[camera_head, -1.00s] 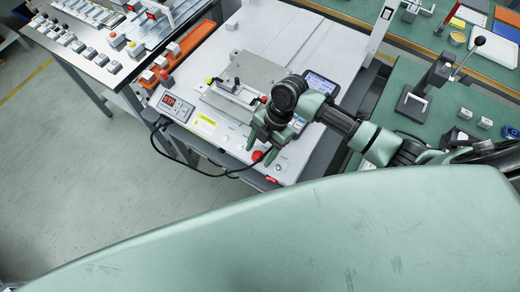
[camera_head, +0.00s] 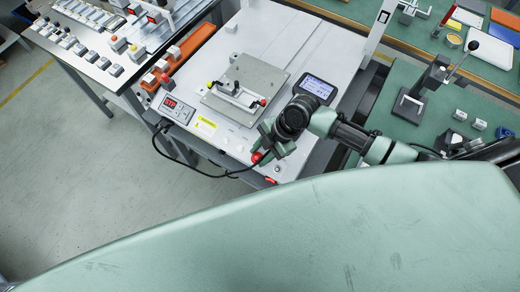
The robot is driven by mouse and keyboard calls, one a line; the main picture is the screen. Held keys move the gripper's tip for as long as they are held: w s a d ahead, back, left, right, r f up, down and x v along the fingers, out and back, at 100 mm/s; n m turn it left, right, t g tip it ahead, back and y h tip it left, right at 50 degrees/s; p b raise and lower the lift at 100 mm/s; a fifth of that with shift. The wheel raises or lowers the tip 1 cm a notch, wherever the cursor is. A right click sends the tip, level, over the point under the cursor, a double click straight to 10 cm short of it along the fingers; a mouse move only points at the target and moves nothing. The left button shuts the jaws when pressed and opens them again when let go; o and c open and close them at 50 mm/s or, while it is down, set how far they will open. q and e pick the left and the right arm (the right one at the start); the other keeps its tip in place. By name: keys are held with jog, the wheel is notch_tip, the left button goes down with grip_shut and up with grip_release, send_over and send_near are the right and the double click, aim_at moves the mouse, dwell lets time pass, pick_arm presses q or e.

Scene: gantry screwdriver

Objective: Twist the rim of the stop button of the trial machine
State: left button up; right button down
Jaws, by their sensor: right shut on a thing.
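The trial machine is a white bench unit (camera_head: 335,62) in the middle of the view. Its red stop button (camera_head: 257,157) is near the front edge of the top. My right gripper (camera_head: 263,151) comes in from the right, low over the front edge. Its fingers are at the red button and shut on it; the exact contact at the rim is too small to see. Part of the button's side is hidden by the fingers. My left gripper is not in view.
A metal plate with a clamp fixture (camera_head: 240,92) lies behind the button. A small display (camera_head: 318,87) stands close to my right wrist. A red-digit panel (camera_head: 177,108) is at the left front, and a black cable (camera_head: 205,176) hangs along the front edge.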

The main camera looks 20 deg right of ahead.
jog(key=m+t+p, duration=0.2)
jog(key=shift+s+r+m, duration=0.1)
jog(key=shift+s+m, duration=0.25)
jog(key=shift+m, duration=0.05)
jog(key=shift+m+t, duration=0.4)
jog(key=c, duration=0.9)
grip_release()
jog(key=shift+c, duration=0.2)
jog(key=v, duration=0.6)
jog(key=shift+s+d, duration=0.1)
jog(key=shift+d, duration=0.1)
jog(key=shift+s+d+r, duration=0.2)
jog(key=shift+r, duration=0.35)
